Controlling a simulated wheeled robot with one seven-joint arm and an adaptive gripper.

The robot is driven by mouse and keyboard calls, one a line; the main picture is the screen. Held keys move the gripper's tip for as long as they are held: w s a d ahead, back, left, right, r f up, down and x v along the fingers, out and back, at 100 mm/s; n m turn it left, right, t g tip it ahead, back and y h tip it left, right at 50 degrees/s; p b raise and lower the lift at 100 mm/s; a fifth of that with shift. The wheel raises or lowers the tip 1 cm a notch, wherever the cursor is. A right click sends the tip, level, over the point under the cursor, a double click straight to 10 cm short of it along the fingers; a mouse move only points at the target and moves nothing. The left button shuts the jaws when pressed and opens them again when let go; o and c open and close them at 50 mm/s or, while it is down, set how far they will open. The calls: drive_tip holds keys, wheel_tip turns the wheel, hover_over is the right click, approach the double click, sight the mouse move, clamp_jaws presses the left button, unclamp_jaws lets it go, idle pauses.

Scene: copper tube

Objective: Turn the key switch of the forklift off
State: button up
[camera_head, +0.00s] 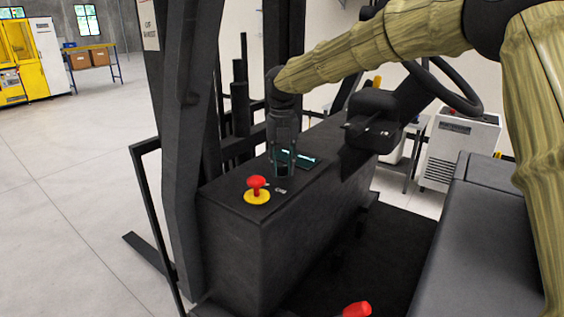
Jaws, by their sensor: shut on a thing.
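The forklift's black dash console (235,198) fills the middle of the head view. My gripper (284,170) points down onto the top of this console, between the red knob and the small display panel. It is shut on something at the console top. The fingers hide the key switch, so its shape and angle cannot be seen. My arm reaches in from the upper right.
A red mushroom knob on a yellow base (257,190) stands just left of my gripper. A teal-lit display panel (302,159) lies right behind it. The steering wheel (445,88) and column are to the right, the seat (455,240) at lower right. A red-tipped lever (357,309) shows at the bottom.

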drive_tip(key=n+p, duration=0.4)
drive_tip(key=n, duration=0.2)
drive_tip(key=shift+s+r+p, duration=0.1)
drive_tip(key=shift+p, duration=0.25)
drive_tip(key=shift+n+p, duration=1.25)
drive_tip(key=shift+n, duration=0.65)
drive_tip(key=shift+f, duration=0.2)
